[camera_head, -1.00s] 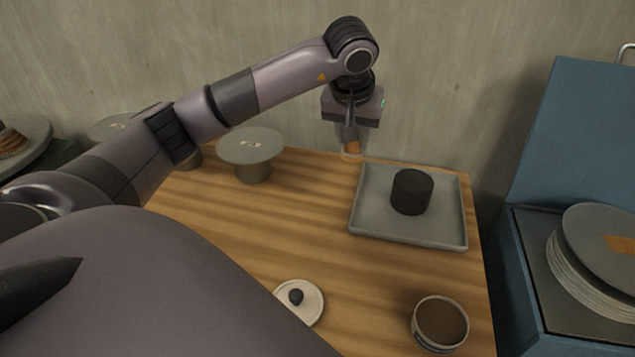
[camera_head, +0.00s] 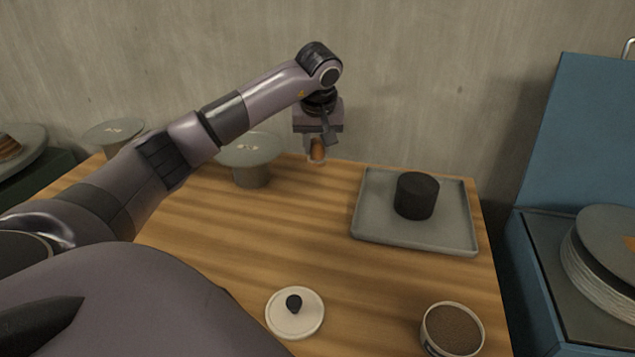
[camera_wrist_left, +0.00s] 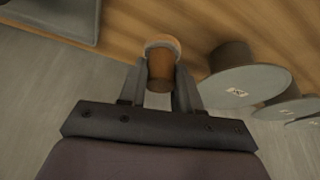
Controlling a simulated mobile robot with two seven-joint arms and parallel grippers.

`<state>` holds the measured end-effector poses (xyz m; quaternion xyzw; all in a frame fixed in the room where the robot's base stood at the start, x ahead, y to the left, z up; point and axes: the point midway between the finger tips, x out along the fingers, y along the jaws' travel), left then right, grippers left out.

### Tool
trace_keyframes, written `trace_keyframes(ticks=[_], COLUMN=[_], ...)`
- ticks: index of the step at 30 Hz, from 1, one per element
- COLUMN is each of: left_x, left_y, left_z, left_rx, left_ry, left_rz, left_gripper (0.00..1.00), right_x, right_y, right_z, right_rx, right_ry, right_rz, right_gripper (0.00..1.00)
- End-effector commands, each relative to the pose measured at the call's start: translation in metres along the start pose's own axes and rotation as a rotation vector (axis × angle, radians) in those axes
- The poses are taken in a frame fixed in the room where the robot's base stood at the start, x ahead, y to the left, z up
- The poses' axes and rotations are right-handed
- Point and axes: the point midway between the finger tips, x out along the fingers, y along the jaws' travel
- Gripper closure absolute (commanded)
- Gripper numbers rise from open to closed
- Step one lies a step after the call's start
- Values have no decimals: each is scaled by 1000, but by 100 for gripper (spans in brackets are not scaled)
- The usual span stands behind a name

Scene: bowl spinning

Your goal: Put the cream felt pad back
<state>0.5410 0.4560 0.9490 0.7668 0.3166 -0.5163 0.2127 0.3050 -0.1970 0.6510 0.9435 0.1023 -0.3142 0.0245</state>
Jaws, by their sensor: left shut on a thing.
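My left gripper (camera_head: 316,155) is shut on a brown cylindrical piece (camera_head: 318,149) with a pale cream end, above the table's back edge. In the left wrist view the gripper (camera_wrist_left: 160,88) has a finger on each side of the brown piece (camera_wrist_left: 161,70), and the cream rim shows at its far end. I cannot tell whether this cream end is the felt pad. A grey round-topped stand (camera_head: 250,150) with a small label is just left of the gripper; it also shows in the left wrist view (camera_wrist_left: 245,88). My right gripper is out of view.
A grey square tray (camera_head: 380,232) bears a black cylinder (camera_head: 416,196). A white lid (camera_head: 295,318) with a black knob and a brown-filled bowl (camera_head: 452,330) are nearer. Another stand (camera_head: 112,130) is far left. A blue case (camera_head: 575,140) with plates is right. The middle table is clear.

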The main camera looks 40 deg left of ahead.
Motion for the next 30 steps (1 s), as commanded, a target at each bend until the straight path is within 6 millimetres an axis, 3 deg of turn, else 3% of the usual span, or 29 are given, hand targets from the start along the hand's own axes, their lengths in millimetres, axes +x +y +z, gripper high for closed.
trace_keyframes(ticks=[1, 4, 13, 19, 30], left_x=[14, 32, 55, 83, 88], left_y=[0, 0, 0, 0, 0], left_z=[7, 14, 23, 34, 36], left_rx=[2, 0, 0, 0, 0], left_ry=[-4, -2, -2, -3, 1], left_rz=[-3, -1, 0, 0, 1], left_gripper=[91, 91, 91, 91, 91], right_x=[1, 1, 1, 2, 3], right_y=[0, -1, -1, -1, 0], right_z=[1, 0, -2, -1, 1], right_rx=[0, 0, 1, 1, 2], right_ry=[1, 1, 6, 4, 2], right_rz=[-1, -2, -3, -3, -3], right_gripper=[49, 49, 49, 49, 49])
